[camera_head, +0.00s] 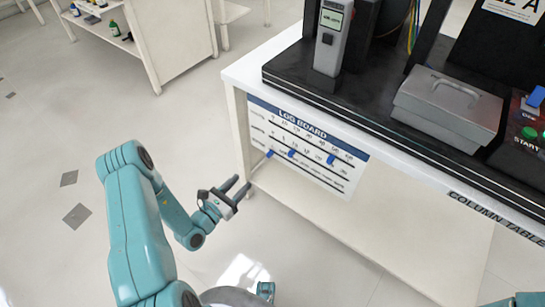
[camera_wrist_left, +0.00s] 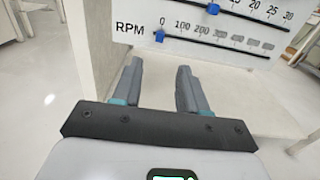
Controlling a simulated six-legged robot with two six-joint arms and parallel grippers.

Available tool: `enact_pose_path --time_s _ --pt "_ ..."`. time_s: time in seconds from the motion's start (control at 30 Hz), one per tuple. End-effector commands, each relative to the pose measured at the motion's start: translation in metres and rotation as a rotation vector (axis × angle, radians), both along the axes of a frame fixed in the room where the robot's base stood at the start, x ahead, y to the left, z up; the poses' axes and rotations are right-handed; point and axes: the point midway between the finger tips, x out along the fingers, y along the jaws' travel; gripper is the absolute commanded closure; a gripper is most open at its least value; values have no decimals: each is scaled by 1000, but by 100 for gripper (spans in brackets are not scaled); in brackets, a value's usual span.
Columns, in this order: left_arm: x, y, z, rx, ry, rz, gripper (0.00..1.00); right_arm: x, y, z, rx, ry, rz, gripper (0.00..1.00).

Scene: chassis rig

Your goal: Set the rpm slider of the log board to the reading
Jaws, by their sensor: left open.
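The white log board (camera_head: 350,182) hangs on the front of the table, with several printed scales and blue sliders. In the left wrist view its lowest row is labelled RPM, and the blue rpm slider (camera_wrist_left: 159,37) sits at about the 0 mark. Another blue slider (camera_wrist_left: 213,8) is on the row above. My left gripper (camera_head: 240,186) is open and empty, left of and in front of the board; in the wrist view its fingertips (camera_wrist_left: 160,68) lie below the rpm slider, apart from it. A grey device with a small green display (camera_head: 332,18) stands on the table; its digits are too small to read.
The column table (camera_head: 420,180) has a white edge and a lower shelf. A grey lidded box (camera_head: 448,103) and a green START button (camera_head: 529,133) are on top. A white shelf unit (camera_head: 155,45) stands back left.

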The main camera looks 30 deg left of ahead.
Motion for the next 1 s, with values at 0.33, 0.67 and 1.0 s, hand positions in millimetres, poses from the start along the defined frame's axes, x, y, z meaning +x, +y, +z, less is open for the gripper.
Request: enact_pose_path --time_s 0.33,0.67,1.0 --pt "85 -7 -1 3 -5 -10 57 0 0 -16 0 0 0 57" --pt "140 -15 -1 0 -1 -10 57 0 0 -26 0 0 0 57" --pt "147 -16 0 -2 0 -9 57 0 0 -26 0 0 0 57"
